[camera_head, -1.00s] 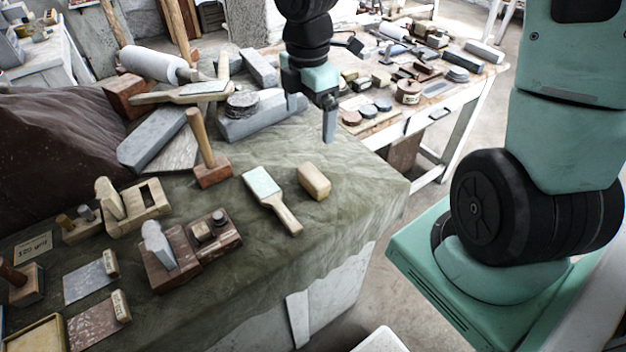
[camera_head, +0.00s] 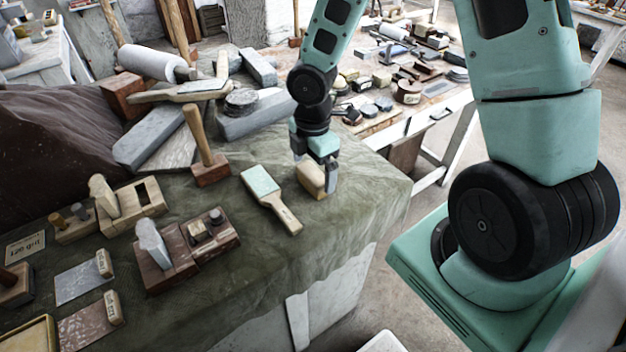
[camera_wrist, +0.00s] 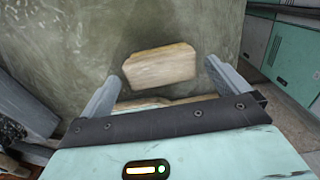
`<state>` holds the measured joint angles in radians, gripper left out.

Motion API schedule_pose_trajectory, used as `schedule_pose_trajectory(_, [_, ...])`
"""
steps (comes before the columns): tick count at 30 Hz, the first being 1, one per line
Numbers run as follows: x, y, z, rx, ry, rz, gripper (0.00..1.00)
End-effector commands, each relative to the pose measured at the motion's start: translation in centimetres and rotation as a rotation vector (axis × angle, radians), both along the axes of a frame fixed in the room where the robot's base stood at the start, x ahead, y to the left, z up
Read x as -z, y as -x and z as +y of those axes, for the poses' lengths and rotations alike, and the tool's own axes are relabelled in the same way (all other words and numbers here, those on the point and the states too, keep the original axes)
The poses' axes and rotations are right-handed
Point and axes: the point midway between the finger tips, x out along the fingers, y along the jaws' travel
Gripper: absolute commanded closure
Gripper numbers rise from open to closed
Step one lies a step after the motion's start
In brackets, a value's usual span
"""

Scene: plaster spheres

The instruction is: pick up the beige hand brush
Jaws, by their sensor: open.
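The beige hand brush (camera_head: 311,181) is a small beige block lying on the green cloth near the table's right part. In the wrist view the brush (camera_wrist: 160,67) lies ahead of my gripper (camera_wrist: 162,76), between the lines of the two fingers, with cloth showing on both sides. The fingers are apart and empty. In the head view my gripper (camera_head: 328,178) points down right at the brush and covers part of its far right side. I cannot tell whether a fingertip touches it.
A paddle with a pale face and wooden handle (camera_head: 268,195) lies just left of the brush. A mallet (camera_head: 207,150) stands farther left. Wooden tools and stone blocks (camera_head: 255,115) crowd the left and back. Cloth to the right (camera_head: 370,185) is clear.

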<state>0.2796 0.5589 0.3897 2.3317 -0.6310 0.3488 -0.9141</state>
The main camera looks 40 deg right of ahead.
Motion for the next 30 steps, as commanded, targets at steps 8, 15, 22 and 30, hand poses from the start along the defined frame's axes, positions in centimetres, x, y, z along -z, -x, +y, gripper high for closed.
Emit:
schedule_pose_trajectory(8, [2.4, 0.0, -0.1, 0.001, 0.001, 0.0, 0.0])
schedule_pose_trajectory(15, [2.3, 0.0, -0.1, 0.001, 0.0, 0.0, 0.17])
schedule_pose_trajectory(22, [2.3, 0.0, 0.0, 0.001, 0.0, 0.0, 0.42])
schedule_pose_trajectory(30, [1.1, -0.1, 0.0, 0.0, -0.001, -0.004, 0.42])
